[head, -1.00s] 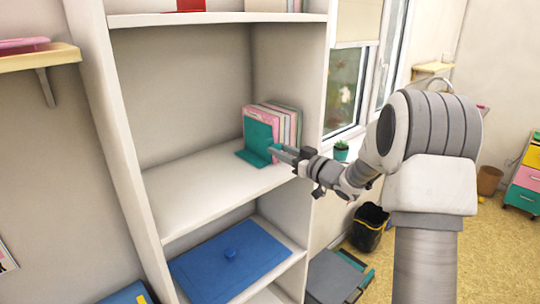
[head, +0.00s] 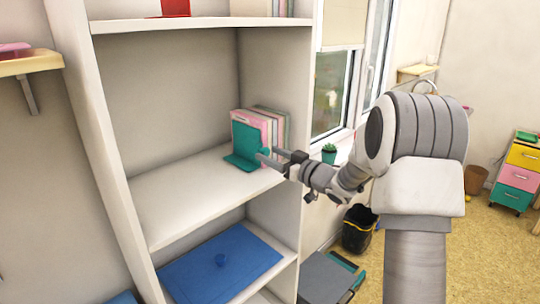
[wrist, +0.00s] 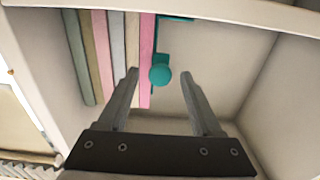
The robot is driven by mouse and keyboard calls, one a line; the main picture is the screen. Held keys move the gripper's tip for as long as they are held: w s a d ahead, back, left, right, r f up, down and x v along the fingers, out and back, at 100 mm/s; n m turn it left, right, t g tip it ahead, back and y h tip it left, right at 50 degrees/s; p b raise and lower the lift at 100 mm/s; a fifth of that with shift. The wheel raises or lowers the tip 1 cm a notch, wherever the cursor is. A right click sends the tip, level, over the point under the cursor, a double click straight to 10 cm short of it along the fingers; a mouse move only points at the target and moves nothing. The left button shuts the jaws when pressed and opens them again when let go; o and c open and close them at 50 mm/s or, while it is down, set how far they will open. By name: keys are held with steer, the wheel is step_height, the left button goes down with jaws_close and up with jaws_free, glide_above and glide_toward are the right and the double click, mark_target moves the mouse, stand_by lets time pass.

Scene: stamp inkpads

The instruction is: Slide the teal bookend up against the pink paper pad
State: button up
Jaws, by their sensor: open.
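The teal bookend (head: 246,143) stands upright on the middle shelf in the head view, its flat foot lying on the shelf to the left. It is right beside the pink paper pad (head: 256,119), the leftmost of a row of upright pads; I cannot tell whether they touch. In the wrist view the bookend's round teal knob (wrist: 160,75) shows between the fingers, beyond their tips, next to the pink pad (wrist: 147,60). My gripper (head: 272,158) is open and empty in front of the bookend; it also shows in the wrist view (wrist: 161,80).
The middle shelf (head: 180,195) is bare to the left of the bookend. Its right side panel (head: 285,75) stands close to the pads. A small potted plant (head: 329,153) sits by the window.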

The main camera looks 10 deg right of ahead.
steer(key=b+v, duration=0.2)
steer(key=v, duration=1.4)
steer(key=shift+s+d, duration=0.2)
steer(key=shift+r, duration=0.1)
